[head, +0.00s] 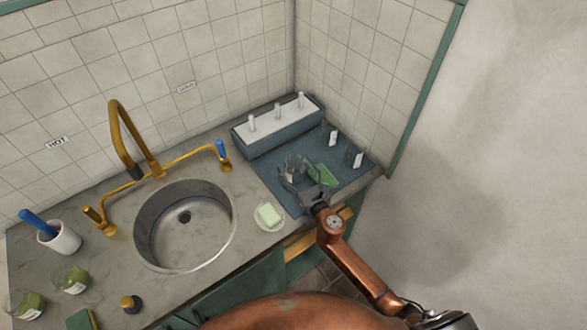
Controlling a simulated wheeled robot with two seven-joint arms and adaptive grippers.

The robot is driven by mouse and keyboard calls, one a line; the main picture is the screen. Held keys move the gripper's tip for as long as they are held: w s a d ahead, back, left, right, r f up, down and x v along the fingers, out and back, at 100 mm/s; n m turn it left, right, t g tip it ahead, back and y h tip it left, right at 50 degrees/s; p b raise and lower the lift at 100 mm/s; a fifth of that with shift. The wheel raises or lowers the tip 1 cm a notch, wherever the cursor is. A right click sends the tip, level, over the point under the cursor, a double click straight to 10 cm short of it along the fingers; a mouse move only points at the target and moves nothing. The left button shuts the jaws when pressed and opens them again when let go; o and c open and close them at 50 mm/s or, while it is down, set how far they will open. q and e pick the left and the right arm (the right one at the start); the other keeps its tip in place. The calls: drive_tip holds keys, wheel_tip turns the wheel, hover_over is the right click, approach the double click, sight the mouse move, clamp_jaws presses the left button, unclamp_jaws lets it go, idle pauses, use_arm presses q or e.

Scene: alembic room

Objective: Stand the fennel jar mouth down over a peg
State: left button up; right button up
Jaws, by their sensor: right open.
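The peg rack (279,132) is a blue-grey box with a pale top at the back right of the counter. Three white pegs stand upright on it: left (251,123), middle (277,111) and right (301,100); all are bare. My right gripper (298,164) is open over the blue mat (272,180), in front of the rack. My left gripper is not in view.
A green item (323,174) lies beside my right gripper. Two small white labels show at the mat's right.

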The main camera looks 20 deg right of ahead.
drive_tip(key=s, duration=0.4)
drive_tip(key=s+d, duration=0.1)
drive_tip(key=s, duration=0.7)
drive_tip(key=shift+d+r, duration=0.15)
drive_tip(key=shift+d, duration=0.25)
drive_tip(key=shift+w, duration=0.1)
